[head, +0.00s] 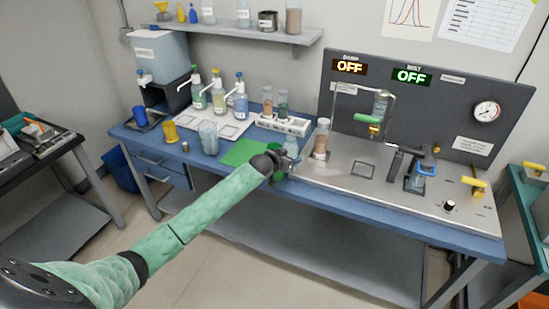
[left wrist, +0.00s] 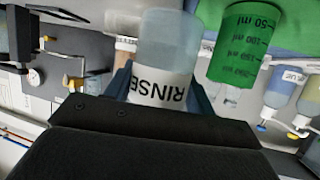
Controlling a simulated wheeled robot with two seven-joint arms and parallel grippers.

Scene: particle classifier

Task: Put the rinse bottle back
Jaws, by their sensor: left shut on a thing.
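The rinse bottle (left wrist: 165,45) is a pale, clear bottle with a white label reading RINSE, upside down in the left wrist view. My left gripper (left wrist: 160,95) is shut on it, with a blue finger on each side of the label. In the head view the bottle (head: 291,146) shows as a small pale blue shape at the end of my green left arm, above the bench between the green mat and the steel panel. My left gripper (head: 282,164) is partly hidden by its wrist there. I cannot tell whether the bottle touches the bench.
A green graduated beaker (left wrist: 240,45) is close beside the bottle. The green mat (head: 241,152) lies left of my wrist. A tall jar (head: 321,140) stands just right of the bottle. A white vial rack (head: 283,123) and pump bottles on a white tray (head: 222,127) stand behind.

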